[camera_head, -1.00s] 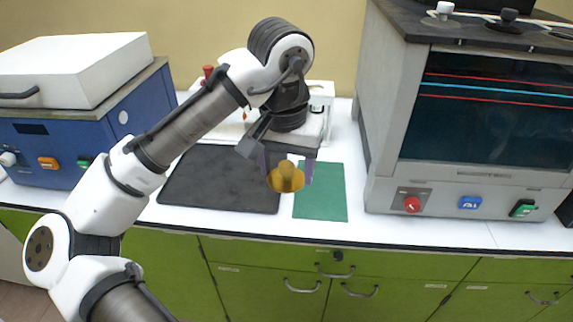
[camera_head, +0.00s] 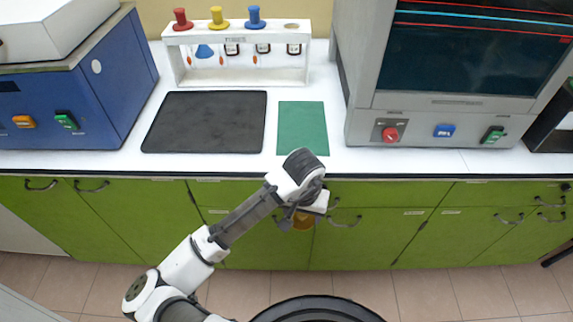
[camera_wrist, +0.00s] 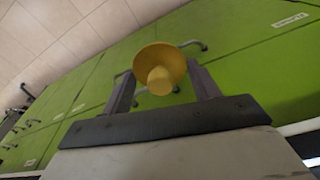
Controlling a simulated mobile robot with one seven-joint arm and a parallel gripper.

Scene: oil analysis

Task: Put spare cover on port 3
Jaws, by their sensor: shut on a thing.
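My gripper (camera_head: 304,214) is low in front of the green cabinet doors, below the bench edge. It is shut on a yellow-gold cover (camera_head: 302,221), partly hidden in the head view. In the wrist view the cover (camera_wrist: 160,70) shows a round flange and a knob, between the two grey fingers (camera_wrist: 163,83). A white rack (camera_head: 236,71) at the back of the bench carries red (camera_head: 181,20), yellow (camera_head: 218,17) and blue (camera_head: 255,17) covers on top, with a bare round spot (camera_head: 292,27) at its right end. I cannot identify port 3 in the current views.
The bench holds a black mat (camera_head: 205,121), a green mat (camera_head: 302,127), a blue machine (camera_head: 60,95) at left and a grey oven-like machine (camera_head: 365,112) at right. Cabinet handles (camera_head: 345,220) stick out near my gripper. The floor (camera_head: 440,285) in front is clear.

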